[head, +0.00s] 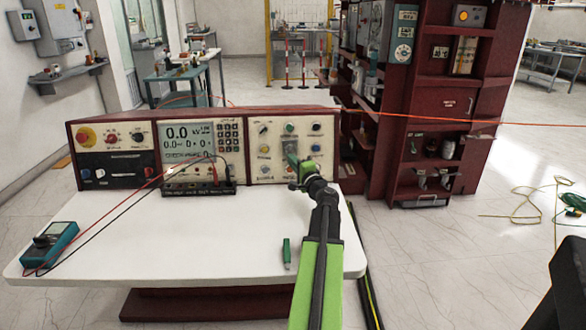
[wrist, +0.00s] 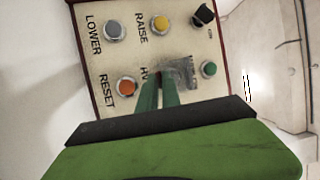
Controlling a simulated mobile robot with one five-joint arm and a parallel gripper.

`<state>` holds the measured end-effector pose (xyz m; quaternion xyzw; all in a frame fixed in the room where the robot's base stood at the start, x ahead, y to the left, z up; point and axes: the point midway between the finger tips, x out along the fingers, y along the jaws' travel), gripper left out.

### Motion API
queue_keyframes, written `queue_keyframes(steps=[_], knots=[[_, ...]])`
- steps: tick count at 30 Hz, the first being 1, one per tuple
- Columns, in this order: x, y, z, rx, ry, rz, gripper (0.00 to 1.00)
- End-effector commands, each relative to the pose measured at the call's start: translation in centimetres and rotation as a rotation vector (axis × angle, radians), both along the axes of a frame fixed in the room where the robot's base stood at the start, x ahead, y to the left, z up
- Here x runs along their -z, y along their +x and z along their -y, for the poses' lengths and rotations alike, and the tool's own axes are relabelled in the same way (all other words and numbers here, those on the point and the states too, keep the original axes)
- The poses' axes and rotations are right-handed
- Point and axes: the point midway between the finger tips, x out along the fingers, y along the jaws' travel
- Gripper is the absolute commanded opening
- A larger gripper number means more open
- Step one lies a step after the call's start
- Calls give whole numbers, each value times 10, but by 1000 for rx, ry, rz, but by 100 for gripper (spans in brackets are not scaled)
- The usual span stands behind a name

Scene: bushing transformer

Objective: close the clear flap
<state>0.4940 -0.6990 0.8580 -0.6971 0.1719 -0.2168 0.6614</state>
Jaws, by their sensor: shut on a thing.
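The clear flap (wrist: 183,72) is a small see-through cover on the cream control panel, beside the HV lettering in the wrist view. It looks raised from the panel, but its exact angle is hard to tell. My gripper (wrist: 159,78) reaches the panel with its green fingers close together, their tips at the flap's near edge. The jaws are shut on the flap; the contact itself is small and partly hidden by the fingers. In the head view my gripper (head: 292,160) is at the right panel section and hides part of it; the flap is hard to make out there.
An orange RESET button (wrist: 127,86), a yellow RAISE button (wrist: 159,24) and a green button (wrist: 209,68) surround the flap. A teal meter (head: 50,245) with leads lies on the white table (head: 190,260). A small green piece (head: 287,252) lies near my arm.

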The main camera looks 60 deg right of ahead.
Motion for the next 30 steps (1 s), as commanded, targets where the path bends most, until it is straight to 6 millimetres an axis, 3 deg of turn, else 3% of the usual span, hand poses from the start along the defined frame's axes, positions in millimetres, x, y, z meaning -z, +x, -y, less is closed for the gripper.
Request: queue_keyframes(steps=[13, 14, 19, 30], knots=[[-1, 1, -1, -4, -7, 7, 0], [-1, 1, -1, -4, -7, 7, 12], [-1, 0, 0, -2, -7, 6, 32], [1, -2, -6, -2, -7, 6, 32]])
